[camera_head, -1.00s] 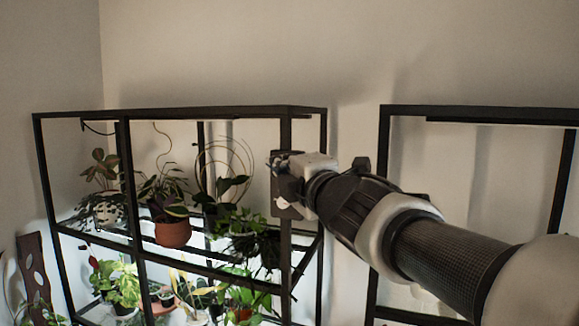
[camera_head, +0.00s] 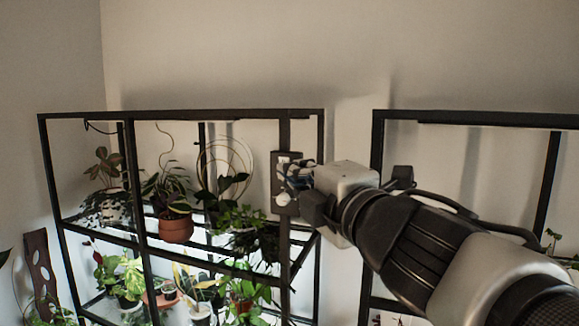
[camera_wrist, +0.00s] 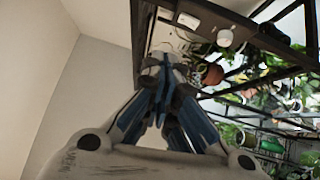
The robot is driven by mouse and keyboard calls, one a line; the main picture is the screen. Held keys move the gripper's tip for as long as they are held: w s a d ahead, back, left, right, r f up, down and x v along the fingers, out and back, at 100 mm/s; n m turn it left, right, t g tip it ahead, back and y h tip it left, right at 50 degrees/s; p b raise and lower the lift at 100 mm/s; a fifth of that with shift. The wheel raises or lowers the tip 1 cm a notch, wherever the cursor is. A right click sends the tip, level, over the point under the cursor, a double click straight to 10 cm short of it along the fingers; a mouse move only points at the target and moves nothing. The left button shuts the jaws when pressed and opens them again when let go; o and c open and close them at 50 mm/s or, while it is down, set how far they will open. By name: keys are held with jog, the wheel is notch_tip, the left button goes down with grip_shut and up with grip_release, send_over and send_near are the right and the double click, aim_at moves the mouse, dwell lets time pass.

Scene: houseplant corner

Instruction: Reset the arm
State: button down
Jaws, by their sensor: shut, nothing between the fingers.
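My gripper (camera_head: 298,176) is in the head view, at the right front post of the left plant shelf. In the wrist view its blue-and-black fingers (camera_wrist: 165,62) come together at the tips with nothing between them. A dark switch panel (camera_head: 286,203) with a round white knob is on that post. The gripper is in front of it and hides part of it. The panel also shows in the wrist view (camera_wrist: 205,22), beyond the fingertips. I cannot tell whether the fingers touch it.
A black-framed shelf (camera_head: 85,114) holds several potted plants, including one in a terracotta pot (camera_head: 176,229). A second black frame (camera_head: 376,150) stands to the right. The wall (camera_head: 250,60) above both is bare, with free room there.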

jog(key=s+d+f+m+g+h+b, duration=0.25)
jog(key=d+f+m+h, duration=0.25)
jog(key=d+f+m, duration=0.45)
jog(key=s+d+f+m+g+h+b, duration=0.2)
jog(key=s+d+f+m+h+b, duration=0.25)
jog(key=f, duration=0.75)
jog(key=s+f+m+g+b, duration=0.1)
jog(key=s+f+m+g, duration=0.3)
jog(key=s+f, duration=0.4)
jog(key=s+a+f+m+g+y, duration=0.1)
jog(key=s+f+m+g, duration=0.3)
jog(key=s+f, duration=0.5)
notch_tip(320, 180, down, 4)
jog(key=shift+a+f+m+b, duration=0.25)
jog(key=shift+m+b, duration=0.15)
jog(key=shift+m, duration=0.6)
jog(key=shift+s+a+y, duration=0.1)
jog(key=shift+y, duration=0.15)
